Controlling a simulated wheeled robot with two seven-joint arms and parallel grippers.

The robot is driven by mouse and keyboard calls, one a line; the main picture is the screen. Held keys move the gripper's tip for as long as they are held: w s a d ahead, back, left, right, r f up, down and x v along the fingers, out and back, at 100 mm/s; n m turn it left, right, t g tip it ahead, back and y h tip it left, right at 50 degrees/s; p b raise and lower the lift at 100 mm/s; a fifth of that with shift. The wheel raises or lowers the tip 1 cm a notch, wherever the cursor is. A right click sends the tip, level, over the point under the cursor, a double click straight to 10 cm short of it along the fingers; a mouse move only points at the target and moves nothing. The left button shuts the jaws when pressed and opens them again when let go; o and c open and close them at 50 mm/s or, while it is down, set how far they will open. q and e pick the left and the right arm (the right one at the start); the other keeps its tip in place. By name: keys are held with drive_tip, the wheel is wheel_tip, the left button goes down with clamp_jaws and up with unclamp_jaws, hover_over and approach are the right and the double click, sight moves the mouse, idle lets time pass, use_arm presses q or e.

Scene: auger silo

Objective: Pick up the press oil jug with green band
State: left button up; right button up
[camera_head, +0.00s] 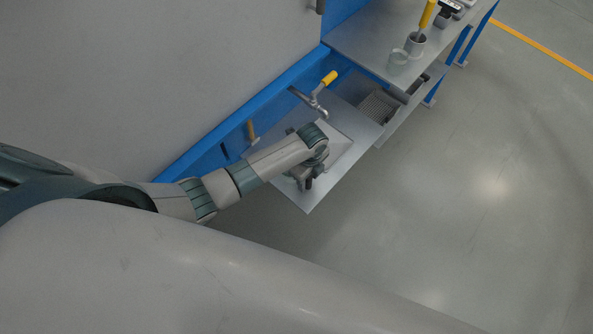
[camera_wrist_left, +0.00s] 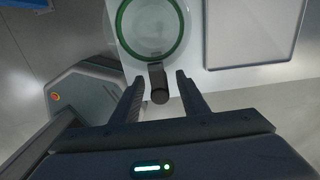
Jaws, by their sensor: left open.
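The press oil jug with a green band (camera_wrist_left: 152,30) shows in the left wrist view at the top centre, seen from above as a clear round vessel with a green ring. Its dark handle (camera_wrist_left: 158,82) points toward my left gripper (camera_wrist_left: 160,76). The gripper is open, with one finger on each side of the handle and visible gaps at both sides. In the head view, my left gripper (camera_head: 304,178) is over the metal shelf, and my forearm and wrist hide the jug. My right gripper is not in view.
A tap with a yellow handle (camera_head: 328,79) sticks out behind my wrist. A bench (camera_head: 360,35) at upper right holds a clear jar (camera_head: 398,60) and a metal cup (camera_head: 415,44). Open floor lies right.

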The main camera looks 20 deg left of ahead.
use_arm(q)
drive_tip(key=shift+f, duration=1.25)
clamp_jaws()
